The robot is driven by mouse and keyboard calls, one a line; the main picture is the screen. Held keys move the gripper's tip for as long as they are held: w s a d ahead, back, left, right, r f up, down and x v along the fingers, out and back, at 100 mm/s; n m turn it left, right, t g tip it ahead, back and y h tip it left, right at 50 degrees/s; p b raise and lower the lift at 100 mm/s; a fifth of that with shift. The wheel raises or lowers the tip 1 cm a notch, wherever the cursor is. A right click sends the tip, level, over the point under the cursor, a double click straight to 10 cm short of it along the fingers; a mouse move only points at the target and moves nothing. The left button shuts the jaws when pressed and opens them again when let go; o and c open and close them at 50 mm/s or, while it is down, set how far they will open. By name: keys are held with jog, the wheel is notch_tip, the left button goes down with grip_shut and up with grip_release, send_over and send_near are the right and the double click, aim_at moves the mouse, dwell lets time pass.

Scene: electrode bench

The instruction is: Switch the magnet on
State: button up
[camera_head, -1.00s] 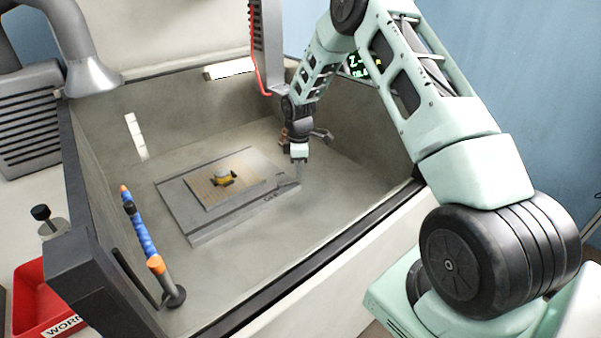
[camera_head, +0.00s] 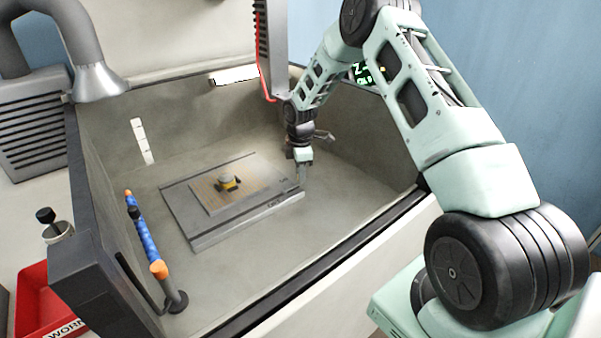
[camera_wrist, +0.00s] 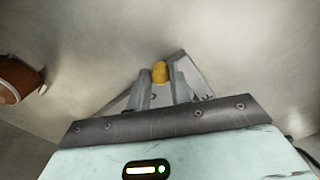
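A grey magnet plate (camera_head: 262,217) lies on the floor of the grey tank. Dark lettering runs along its front edge near the right corner, too small to read. My gripper (camera_head: 303,178) points down at the plate's right corner. In the wrist view a yellow knob (camera_wrist: 160,72) shows between the tips of my gripper's fingers (camera_wrist: 162,84), with a corner of the plate (camera_wrist: 196,76) behind it. The fingers stand apart; whether they press on the knob is unclear. The rest of the switch is hidden by my gripper in the head view.
A thin brownish plate (camera_head: 255,187) bearing a small yellow and black piece (camera_head: 229,182) lies on the magnet. A blue jointed hose (camera_head: 147,240) stands at the tank's left. A dark column with a red cable (camera_head: 262,50) hangs behind my gripper. A red bin (camera_head: 38,300) is outside, left.

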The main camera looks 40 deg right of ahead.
jog(key=o, duration=0.3)
notch_tip(320, 180, up, 17)
jog(key=b, duration=0.3)
jog(key=shift+r, duration=0.2)
dwell(0.5)
